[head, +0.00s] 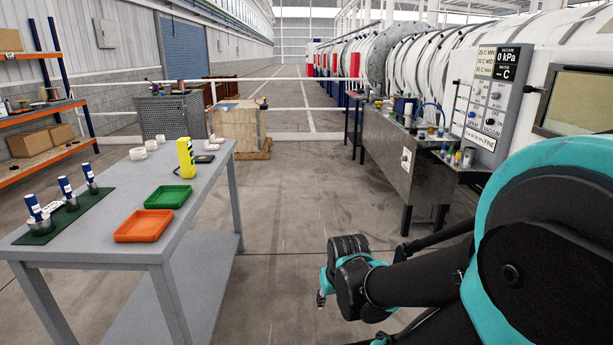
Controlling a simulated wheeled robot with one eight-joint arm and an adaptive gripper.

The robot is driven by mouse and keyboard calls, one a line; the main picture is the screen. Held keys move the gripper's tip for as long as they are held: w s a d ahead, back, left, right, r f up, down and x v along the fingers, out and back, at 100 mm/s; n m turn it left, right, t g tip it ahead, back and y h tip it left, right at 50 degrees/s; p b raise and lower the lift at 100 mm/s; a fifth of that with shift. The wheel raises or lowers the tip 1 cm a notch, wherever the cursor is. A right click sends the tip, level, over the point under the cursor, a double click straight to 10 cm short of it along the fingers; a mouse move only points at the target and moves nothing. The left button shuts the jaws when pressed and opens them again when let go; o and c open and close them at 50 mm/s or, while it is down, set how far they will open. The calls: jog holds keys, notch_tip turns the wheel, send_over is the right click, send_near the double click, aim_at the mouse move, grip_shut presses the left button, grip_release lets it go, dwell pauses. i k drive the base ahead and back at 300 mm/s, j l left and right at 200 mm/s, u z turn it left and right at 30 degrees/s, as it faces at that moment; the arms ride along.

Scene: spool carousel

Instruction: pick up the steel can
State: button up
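Three small steel-grey cans stand on a dark green mat (38,239) at the left of the grey table (95,262): a near one (44,227), a middle one (71,204) and a far one (92,187). A blue-and-white cylinder rises, slightly tilted, at each can. I cannot tell whether these sit inside the cans or behind them. Which can the task means does not show. My gripper (321,298) hangs low at the end of my arm, right of the table and well apart from the cans. Its fingers are too small and hidden to read.
The table also holds an orange tray (142,226), a green tray (168,197), a yellow device (186,158) and several white rings (151,144). A wooden crate (238,126) stands behind it. A metal bench (398,152) is at right. Open floor (285,215) lies between.

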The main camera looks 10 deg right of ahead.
aim_at(470, 151)
jog(key=i+l+z, duration=0.2)
jog(key=i+z, duration=0.25)
jog(key=i, duration=0.15)
jog(key=i+z, duration=0.45)
jog(key=i, duration=0.15)
jog(key=i+j+z, duration=0.25)
jog(key=i+z, duration=0.2)
jog(key=i, duration=0.15)
